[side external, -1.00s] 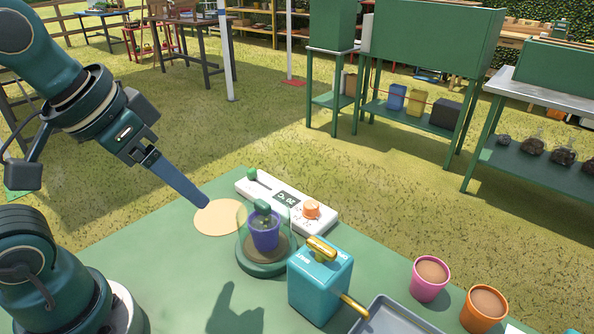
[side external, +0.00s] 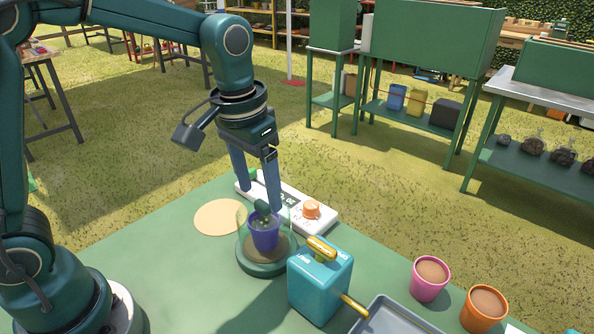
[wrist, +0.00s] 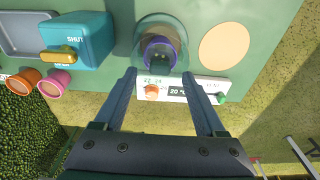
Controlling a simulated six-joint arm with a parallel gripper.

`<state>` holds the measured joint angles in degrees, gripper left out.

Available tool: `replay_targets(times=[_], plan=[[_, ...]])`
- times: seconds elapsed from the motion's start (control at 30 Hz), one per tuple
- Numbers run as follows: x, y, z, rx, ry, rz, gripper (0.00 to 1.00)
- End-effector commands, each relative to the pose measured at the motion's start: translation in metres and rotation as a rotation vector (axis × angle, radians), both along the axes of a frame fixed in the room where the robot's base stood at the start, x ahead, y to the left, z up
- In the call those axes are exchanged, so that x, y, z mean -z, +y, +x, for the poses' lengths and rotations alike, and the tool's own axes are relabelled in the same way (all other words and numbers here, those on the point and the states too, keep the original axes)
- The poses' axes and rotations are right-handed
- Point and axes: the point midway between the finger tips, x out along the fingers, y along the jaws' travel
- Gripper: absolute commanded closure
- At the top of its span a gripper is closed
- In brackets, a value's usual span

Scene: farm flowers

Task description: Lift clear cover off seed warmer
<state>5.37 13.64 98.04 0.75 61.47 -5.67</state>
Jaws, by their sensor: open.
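The seed warmer has a round dark green base (side external: 264,265) with a purple pot (side external: 264,236) on it. A clear cover (side external: 288,222) with a dark green knob (side external: 262,208) stands over the pot; its outline is faint. In the wrist view the cover (wrist: 141,35) shows as a clear round shape around the purple pot (wrist: 158,40). My gripper (side external: 258,202) is open and points down above the cover, its fingers near the knob's height. In the wrist view my gripper (wrist: 160,76) has nothing between its fingers, and the cover lies beyond the fingertips. I cannot tell whether a finger touches the cover.
A white control panel (side external: 328,220) with a display and orange dial (side external: 311,210) lies behind the warmer. A teal box (side external: 320,285) with a yellow handle stands close at right. A tan disc (side external: 220,217) lies at left. Pink (side external: 429,290) and orange pots (side external: 483,312) stand farther right.

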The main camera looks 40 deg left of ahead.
Motion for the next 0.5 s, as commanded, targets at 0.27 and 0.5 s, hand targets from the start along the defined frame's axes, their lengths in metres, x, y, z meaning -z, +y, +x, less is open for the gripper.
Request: replay_targets(times=[0.27, 0.5], plan=[[0.025, 0.001, 0.003, -0.001, 0.001, 0.001, 0.28], [0.025, 0.001, 0.003, -0.001, -0.001, 0.0, 0.28]])
